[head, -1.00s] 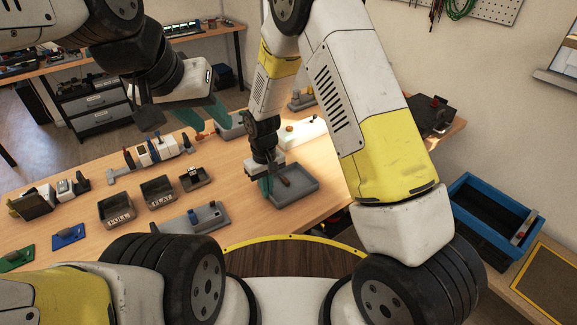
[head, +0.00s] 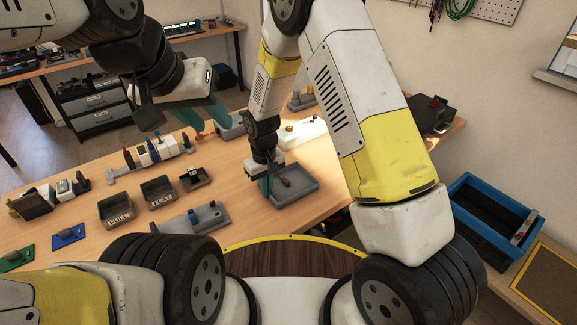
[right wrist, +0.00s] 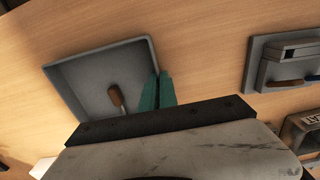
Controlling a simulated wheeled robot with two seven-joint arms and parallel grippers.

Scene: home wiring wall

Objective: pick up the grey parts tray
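The grey parts tray (head: 305,197) lies on the wooden bench, right of centre in the head view. It also shows in the right wrist view (right wrist: 88,68), with a brown-handled tool (right wrist: 117,98) inside. My right gripper (head: 266,188) is at the tray's left wall in the head view. In the right wrist view its teal fingers (right wrist: 157,84) stand close together with the tray's wall between them, one inside and one outside. The tray appears to rest on the bench. My left gripper (head: 205,117) is open and empty above the back of the bench.
Labelled bins (head: 115,212), a grey fixture (head: 195,218) and a blue-and-white device row (head: 155,152) stand left of the tray. A white block (head: 305,131) lies behind it. A blue crate (head: 487,220) is at the right. Bare bench lies just left of the tray.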

